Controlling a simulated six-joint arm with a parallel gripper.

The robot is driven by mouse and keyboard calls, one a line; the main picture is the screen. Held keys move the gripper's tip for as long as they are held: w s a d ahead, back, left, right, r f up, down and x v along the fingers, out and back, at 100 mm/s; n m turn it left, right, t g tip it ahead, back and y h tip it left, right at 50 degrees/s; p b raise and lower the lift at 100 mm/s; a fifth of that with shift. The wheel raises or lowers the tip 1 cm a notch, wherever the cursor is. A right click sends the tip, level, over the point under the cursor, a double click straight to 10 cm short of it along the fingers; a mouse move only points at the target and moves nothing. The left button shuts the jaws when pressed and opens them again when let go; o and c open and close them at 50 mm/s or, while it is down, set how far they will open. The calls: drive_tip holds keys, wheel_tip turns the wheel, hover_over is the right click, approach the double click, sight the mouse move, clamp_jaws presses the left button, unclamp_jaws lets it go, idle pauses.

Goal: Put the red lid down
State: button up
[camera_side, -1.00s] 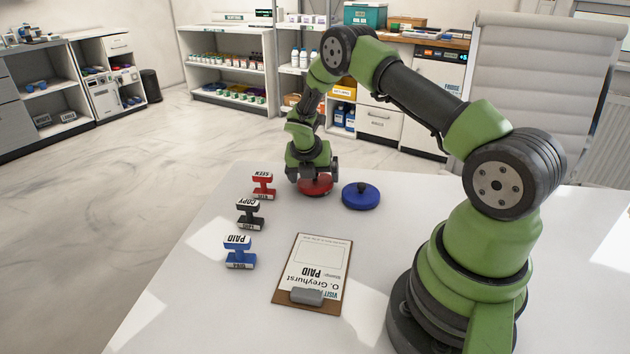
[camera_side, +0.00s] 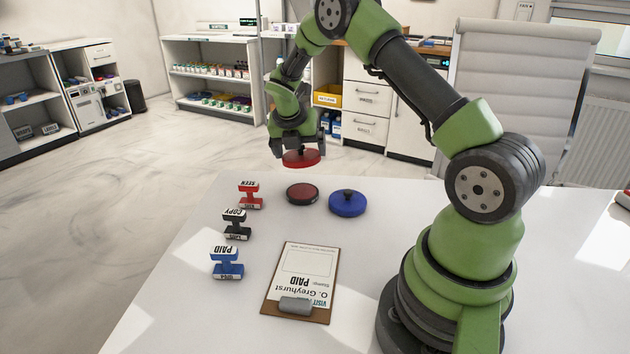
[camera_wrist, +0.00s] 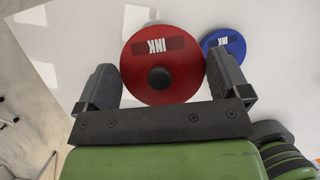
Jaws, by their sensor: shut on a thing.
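My gripper (camera_side: 297,146) is shut on the red lid (camera_side: 302,160) and holds it above the table. In the side view the lid hangs level over the open red ink pad (camera_side: 302,194), with a clear gap between them. In the wrist view the lid (camera_wrist: 140,80) shows its dark INK label and black knob, between my two fingers.
A blue lidded pad (camera_side: 347,204) stands just right of the red pad. The red stamp (camera_side: 250,195), black stamp (camera_side: 236,224) and blue stamp (camera_side: 227,263) stand to the left. A clipboard (camera_side: 322,316) lies in front. Bare white table (camera_side: 412,196) lies right of the blue pad.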

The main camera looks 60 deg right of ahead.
drive_tip(key=shift+s+a+r+m, duration=0.1)
drive_tip(key=shift+s+r+m, duration=0.2)
drive_tip(key=shift+s, duration=0.05)
drive_tip(key=s+a+f+m+g, duration=0.1)
drive_tip(key=s+a+m+g, duration=0.25)
drive_tip(key=s+m, duration=0.65)
drive_tip(key=m+g+y, duration=0.3)
drive_tip(key=m+y, duration=0.2)
drive_tip(key=m, duration=0.7)
hover_over(386, 251)
drive_tip(key=w, duration=0.2)
drive_tip(key=shift+t, duration=0.25)
drive_tip(key=f, duration=0.4)
drive_tip(key=shift+s+f, duration=0.2)
drive_tip(key=shift+f, duration=2.45)
drive_tip(key=shift+f, duration=0.15)
